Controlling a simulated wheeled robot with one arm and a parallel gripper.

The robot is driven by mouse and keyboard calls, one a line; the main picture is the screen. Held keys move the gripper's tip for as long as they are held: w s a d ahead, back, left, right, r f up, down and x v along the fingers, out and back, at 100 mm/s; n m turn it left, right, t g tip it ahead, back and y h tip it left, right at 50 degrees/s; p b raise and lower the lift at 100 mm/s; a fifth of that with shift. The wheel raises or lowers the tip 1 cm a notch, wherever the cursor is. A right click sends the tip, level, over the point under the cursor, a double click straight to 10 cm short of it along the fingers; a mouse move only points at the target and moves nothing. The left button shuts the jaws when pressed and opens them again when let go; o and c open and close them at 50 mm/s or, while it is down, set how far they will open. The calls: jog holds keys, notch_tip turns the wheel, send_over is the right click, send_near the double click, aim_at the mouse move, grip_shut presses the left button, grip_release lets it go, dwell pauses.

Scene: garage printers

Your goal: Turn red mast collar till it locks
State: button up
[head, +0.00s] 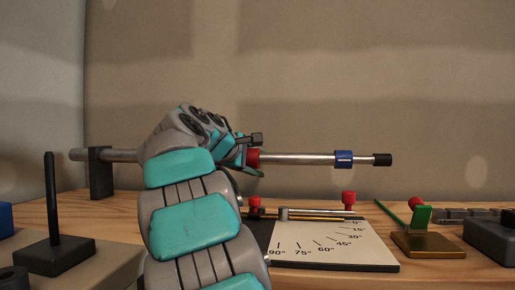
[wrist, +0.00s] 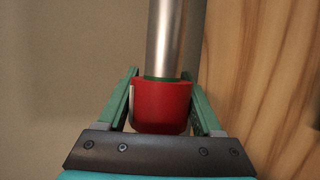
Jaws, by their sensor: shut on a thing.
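The red mast collar (head: 253,158) sits around a horizontal metal mast (head: 300,159), which runs left to right above the wooden bench. My gripper (wrist: 160,98) is shut on the red collar (wrist: 161,105) in the wrist view, with one green finger on each side of it. A pale strip shows on the collar's left side, and a thin green edge shows where the mast enters it. In the head view my arm hides the mast's middle and most of my gripper. I cannot tell whether the collar is locked.
A blue ring (head: 343,159) and black end cap (head: 382,160) are on the mast's right part. A black support (head: 100,172) holds its left part. An angle-marked board (head: 345,251) with red knobs lies below. A black post (head: 53,215) stands front left; a green-and-brass stand (head: 416,243) is right.

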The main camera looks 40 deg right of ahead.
jog(key=shift+r+g+y+p, duration=0.25)
jog(key=shift+y+p, duration=0.35)
jog(key=shift+p, duration=1.9)
jog(key=shift+s+a+f+n+y+p, duration=0.1)
jog(key=shift+f+n+y+p, duration=0.2)
jog(key=shift+f+p, duration=0.35)
jog(key=shift+r, duration=0.1)
jog(key=o, duration=1.3)
jog(key=shift+o, duration=0.2)
jog(key=shift+a+r, duration=0.1)
jog(key=v, duration=0.7)
jog(key=shift+a+r, duration=0.2)
jog(key=shift+a, duration=0.05)
